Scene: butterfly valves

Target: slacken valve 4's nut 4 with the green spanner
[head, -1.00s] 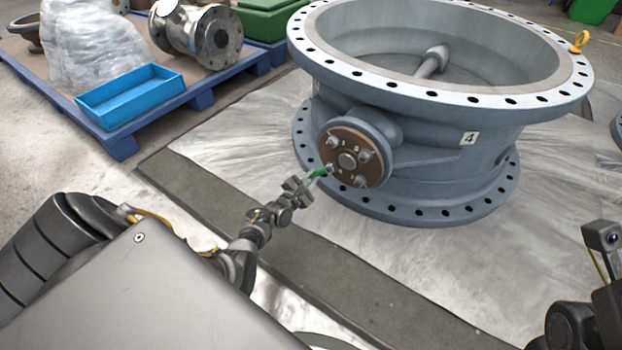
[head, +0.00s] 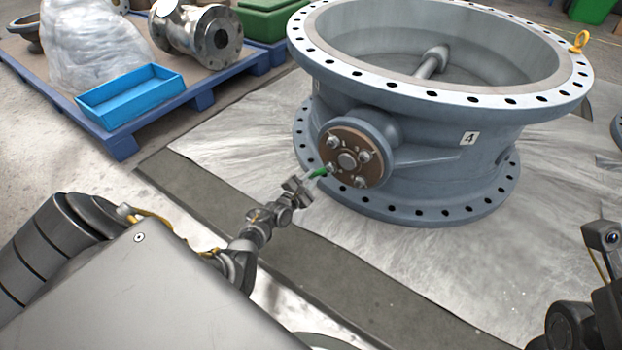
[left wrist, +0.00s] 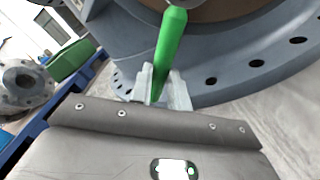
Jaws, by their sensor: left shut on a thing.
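Valve 4 (head: 432,142) is a large grey flanged ring with a number 4 plate. On its side is a round brown boss plate (head: 340,167) with several bolted nuts around a central shaft. My left gripper (head: 306,182) is shut on the green spanner (head: 318,172), just in front of the plate's lower left. The spanner points at the lower-left nut (head: 330,168); I cannot tell whether its head is on it. In the left wrist view the green handle (left wrist: 168,50) rises from between the fingers (left wrist: 165,90). My right gripper is not visible; part of the right arm shows at lower right.
A blue tray (head: 130,97) sits on a blue pallet (head: 122,143) at upper left, with a wrapped bundle (head: 95,45) and a metal pipe fitting (head: 198,35). A grey mat strip (head: 215,210) crosses the floor.

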